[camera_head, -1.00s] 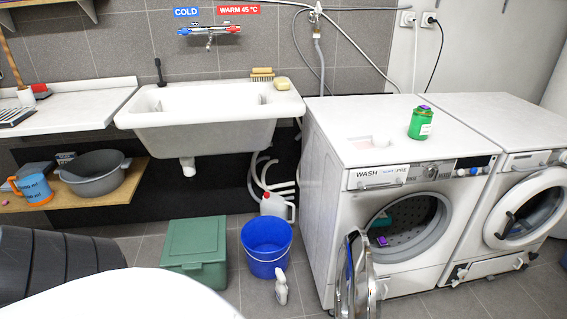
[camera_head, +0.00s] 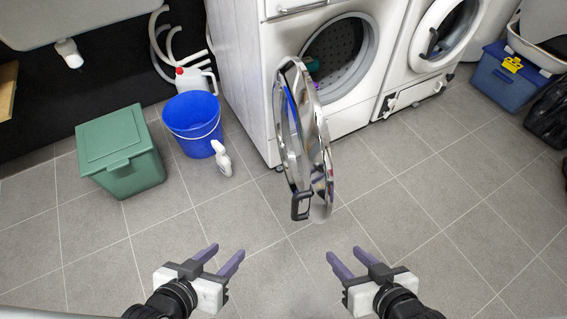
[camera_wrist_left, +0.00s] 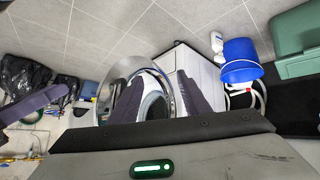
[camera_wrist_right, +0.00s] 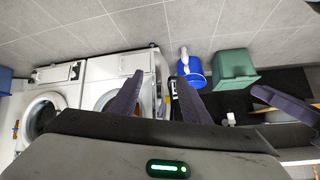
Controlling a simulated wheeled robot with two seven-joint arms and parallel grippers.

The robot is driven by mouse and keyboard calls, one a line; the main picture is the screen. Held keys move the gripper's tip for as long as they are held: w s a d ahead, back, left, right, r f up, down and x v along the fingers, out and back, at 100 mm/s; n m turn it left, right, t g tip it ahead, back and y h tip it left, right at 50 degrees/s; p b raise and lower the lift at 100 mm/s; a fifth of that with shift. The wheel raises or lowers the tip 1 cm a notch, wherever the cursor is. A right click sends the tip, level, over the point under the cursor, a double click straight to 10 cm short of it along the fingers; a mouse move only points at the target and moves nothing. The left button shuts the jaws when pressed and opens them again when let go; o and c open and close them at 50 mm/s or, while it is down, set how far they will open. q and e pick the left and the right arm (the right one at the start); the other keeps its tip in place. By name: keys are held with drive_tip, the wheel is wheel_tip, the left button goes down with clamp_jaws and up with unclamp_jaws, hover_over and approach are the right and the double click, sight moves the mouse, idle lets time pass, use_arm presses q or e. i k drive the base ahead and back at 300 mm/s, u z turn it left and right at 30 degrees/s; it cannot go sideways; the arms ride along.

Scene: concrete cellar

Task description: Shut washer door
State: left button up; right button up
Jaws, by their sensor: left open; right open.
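The washer (camera_head: 243,75) stands at the top middle of the head view with its front opening showing. Its round chrome-rimmed door (camera_head: 318,150) hangs wide open, swung out toward me, with a dark handle (camera_head: 300,206) at its lower edge. The door also shows in the left wrist view (camera_wrist_left: 172,72). A teal item (camera_head: 312,64) is inside the drum. My left gripper (camera_head: 226,254) is open and empty over the floor, left of and nearer than the door. My right gripper (camera_head: 345,256) is open and empty, nearer than the door and slightly right.
A second machine (camera_head: 428,50) adjoins on the right. A blue crate (camera_head: 512,82) and black bags stand far right. Floor right of the door is clear.

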sight(292, 83)
drive_tip(key=k, duration=1.3)
drive_tip(key=u, duration=0.4)
drive_tip(key=i, duration=0.75)
drive_tip(key=u, duration=0.35)
